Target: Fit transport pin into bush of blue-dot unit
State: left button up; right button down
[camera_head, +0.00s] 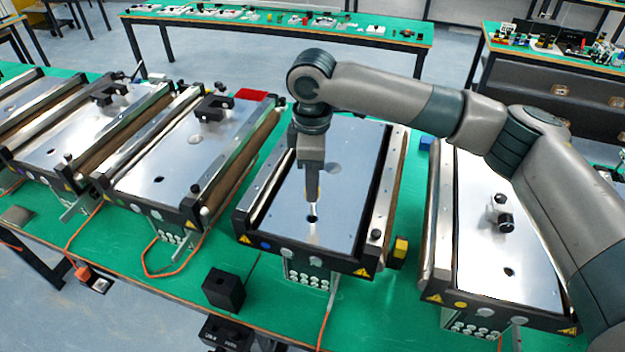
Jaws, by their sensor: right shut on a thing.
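The blue-dot unit is the mini conveyor (345,165) in the middle, with a silver plate and a blue dot (265,245) on its black front edge. A dark round hole, the bush (312,218), shows near the front of its plate. My right gripper (312,200) points down just above and behind this hole. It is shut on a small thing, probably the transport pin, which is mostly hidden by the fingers. I cannot tell whether the pin's tip touches the bush. My left gripper is not in view.
A conveyor with a yellow dot (460,304) stands to the right, with a black-knobbed part (503,222) on its plate. Conveyors with black brackets (212,107) stand to the left.

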jog(key=shift+f, duration=1.6)
dwell(0.5)
jog(key=c, duration=0.8)
grip_release()
jog(key=shift+c, duration=0.2)
jog(key=shift+r+p, duration=1.25)
jog(key=shift+r, duration=0.1)
jog(key=shift+r+p, duration=0.4)
jog(key=shift+r, duration=1.75)
jog(key=shift+s, duration=0.1)
